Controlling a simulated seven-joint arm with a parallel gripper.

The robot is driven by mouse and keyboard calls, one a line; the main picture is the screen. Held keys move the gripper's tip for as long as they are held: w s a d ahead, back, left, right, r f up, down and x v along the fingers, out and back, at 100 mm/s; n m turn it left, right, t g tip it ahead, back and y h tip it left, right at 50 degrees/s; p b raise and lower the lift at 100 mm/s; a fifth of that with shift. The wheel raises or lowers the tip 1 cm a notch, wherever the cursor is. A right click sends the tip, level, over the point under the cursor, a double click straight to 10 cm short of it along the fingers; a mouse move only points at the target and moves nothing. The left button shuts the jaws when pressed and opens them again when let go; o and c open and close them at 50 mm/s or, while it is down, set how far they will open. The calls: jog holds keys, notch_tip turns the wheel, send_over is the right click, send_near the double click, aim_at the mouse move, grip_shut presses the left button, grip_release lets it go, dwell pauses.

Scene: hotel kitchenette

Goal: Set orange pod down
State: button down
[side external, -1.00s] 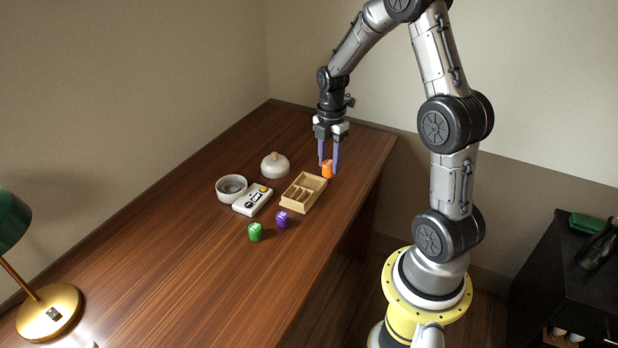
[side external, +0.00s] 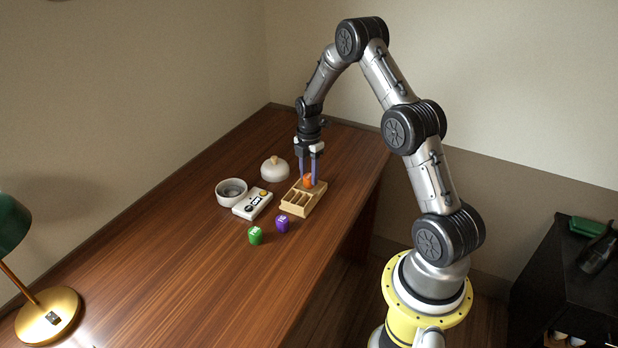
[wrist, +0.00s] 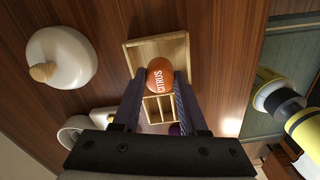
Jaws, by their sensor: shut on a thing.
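The orange pod (side external: 308,180) is held between the two fingers of my gripper (side external: 307,183). My gripper is shut on it. The pod is at the far end of the wooden tray (side external: 296,210), over its large open compartment. I cannot tell if it touches the tray floor. In the wrist view, the orange pod (wrist: 159,72) shows white lettering, and the tray (wrist: 133,55) lies under it with several narrow slots nearer the wrist. A purple pod (side external: 283,224) and a green pod (side external: 255,236) stand on the table in front of the tray.
A white box with dark and yellow markings (side external: 252,204) lies left of the tray. A grey bowl (side external: 231,191) and a domed lid with a knob (side external: 275,171) stand behind it. A brass lamp (side external: 50,312) is at the front left. The table's right edge is near the tray.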

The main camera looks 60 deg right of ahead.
jog(key=shift+f, duration=0.6)
jog(key=shift+f, duration=0.1)
jog(key=shift+c, duration=2.2)
grip_release()
